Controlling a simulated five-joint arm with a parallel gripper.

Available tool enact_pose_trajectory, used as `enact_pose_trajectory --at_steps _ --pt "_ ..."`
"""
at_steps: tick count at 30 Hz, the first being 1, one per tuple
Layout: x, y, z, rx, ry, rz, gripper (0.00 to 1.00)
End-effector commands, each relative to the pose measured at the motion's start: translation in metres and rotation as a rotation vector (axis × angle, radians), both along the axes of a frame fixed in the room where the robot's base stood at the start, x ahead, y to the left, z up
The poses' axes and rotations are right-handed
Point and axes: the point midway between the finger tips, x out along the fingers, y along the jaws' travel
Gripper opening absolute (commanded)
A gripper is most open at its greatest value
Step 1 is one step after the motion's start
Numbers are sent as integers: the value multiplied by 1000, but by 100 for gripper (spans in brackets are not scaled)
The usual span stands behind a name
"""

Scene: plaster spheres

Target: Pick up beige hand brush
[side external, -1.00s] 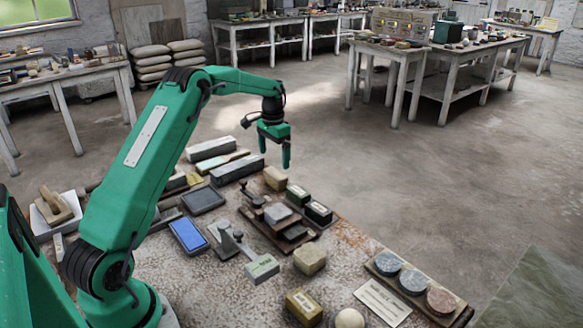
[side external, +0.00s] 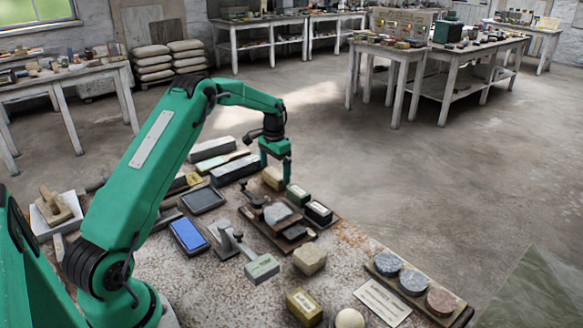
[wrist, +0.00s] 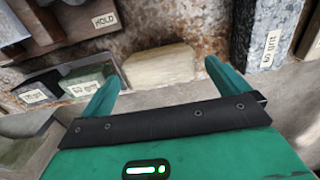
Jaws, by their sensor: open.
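The beige hand brush (side external: 273,181) looks like a small pale block lying on the stained worktop in the side view, partly hidden by my gripper (side external: 276,171). In the wrist view the brush (wrist: 160,66) lies crosswise ahead of my open fingers (wrist: 163,72), roughly centred between their tips. My gripper is open and empty, pointing down above the brush. The exact height gap between fingertips and brush is hard to tell.
A green-sided block (side external: 297,194) and a dark block (side external: 318,212) sit right of the brush. A long grey stone (side external: 237,167) lies to its left. A wooden board with stones (side external: 262,230) is in front. Bare worktop (wrist: 190,22) borders the brush.

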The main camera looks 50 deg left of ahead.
Motion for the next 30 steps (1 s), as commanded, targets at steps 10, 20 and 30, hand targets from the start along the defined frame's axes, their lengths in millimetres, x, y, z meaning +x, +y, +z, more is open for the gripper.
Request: enact_pose_trajectory --at_steps 10,20,30 --pt "0 0 -25 0 0 0 100" --pt "0 0 -25 0 0 0 100" --pt "0 0 -24 0 0 0 58"
